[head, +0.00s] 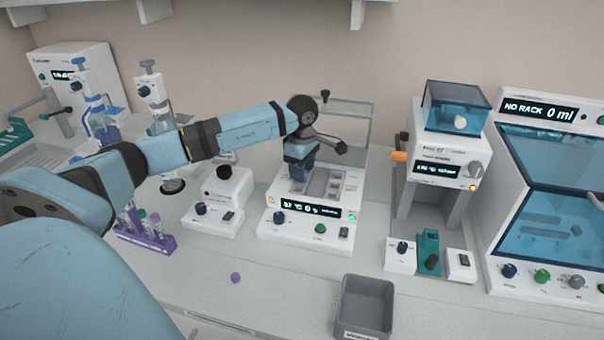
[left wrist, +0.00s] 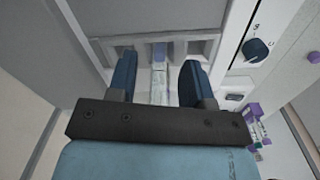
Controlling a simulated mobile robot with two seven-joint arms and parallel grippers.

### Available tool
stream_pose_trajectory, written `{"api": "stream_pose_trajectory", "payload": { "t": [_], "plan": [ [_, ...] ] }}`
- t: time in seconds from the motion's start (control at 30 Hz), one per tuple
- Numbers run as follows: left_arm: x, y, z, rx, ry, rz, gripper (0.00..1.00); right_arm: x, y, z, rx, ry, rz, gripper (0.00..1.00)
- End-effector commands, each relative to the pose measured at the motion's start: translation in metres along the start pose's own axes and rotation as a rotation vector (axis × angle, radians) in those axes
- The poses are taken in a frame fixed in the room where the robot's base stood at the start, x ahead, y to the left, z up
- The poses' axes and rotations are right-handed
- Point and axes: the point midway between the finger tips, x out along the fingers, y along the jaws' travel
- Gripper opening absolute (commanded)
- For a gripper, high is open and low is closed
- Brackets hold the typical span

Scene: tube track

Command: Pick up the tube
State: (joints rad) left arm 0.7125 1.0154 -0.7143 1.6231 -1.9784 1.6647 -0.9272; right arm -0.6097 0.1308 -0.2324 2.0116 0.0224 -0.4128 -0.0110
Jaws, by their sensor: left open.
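My left gripper (head: 300,172) is over the grey well block of the white heater device (head: 300,226) in the head view. In the left wrist view its two blue fingers (left wrist: 157,68) are open and apart. A pale, clear tube (left wrist: 159,82) shows in the gap between them, with a blue-grey part at its far end. It appears to be in a slot of the grey block; I cannot tell whether either finger touches it. In the head view the tube is hidden behind the gripper. My right gripper is not in view.
A purple rack (head: 147,243) with several tubes stands at the left. A loose purple cap (head: 235,277) lies on the bench. A grey bin (head: 363,307) stands at the front. The device's raised clear lid (head: 345,122) is behind my gripper. A small white device (head: 218,200) stands left.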

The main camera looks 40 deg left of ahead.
Motion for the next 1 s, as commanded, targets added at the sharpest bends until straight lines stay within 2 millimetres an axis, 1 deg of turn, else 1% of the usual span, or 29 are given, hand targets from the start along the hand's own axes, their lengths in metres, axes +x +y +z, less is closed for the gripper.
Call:
{"api": "stream_pose_trajectory", "payload": {
  "t": [0.03,0.1,0.27,0.3,0.47,0.5,0.83,1.0],
  "plan": [
    [0.005,0.0,0.0,-0.001,0.0,-0.002,0.46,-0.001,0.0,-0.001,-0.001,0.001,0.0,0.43],
    [0.009,0.0,-0.001,-0.001,0.0,-0.001,0.46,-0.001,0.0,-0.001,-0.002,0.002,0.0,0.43],
    [0.009,0.0,-0.001,-0.001,0.0,0.0,0.46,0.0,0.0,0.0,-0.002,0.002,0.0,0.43],
    [0.009,0.0,-0.001,-0.001,0.0,0.0,0.42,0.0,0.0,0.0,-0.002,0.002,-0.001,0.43],
    [0.009,0.0,-0.001,-0.001,0.0,0.0,0.05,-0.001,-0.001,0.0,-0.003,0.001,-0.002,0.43],
    [0.009,0.0,-0.001,-0.001,0.0,0.0,0.03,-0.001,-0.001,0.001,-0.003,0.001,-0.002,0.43],
    [0.007,0.0,-0.001,0.0,0.0,0.001,0.02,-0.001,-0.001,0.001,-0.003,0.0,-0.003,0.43],
    [-0.003,0.0,0.0,0.0,0.0,0.003,0.02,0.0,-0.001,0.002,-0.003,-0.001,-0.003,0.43]
  ]
}}
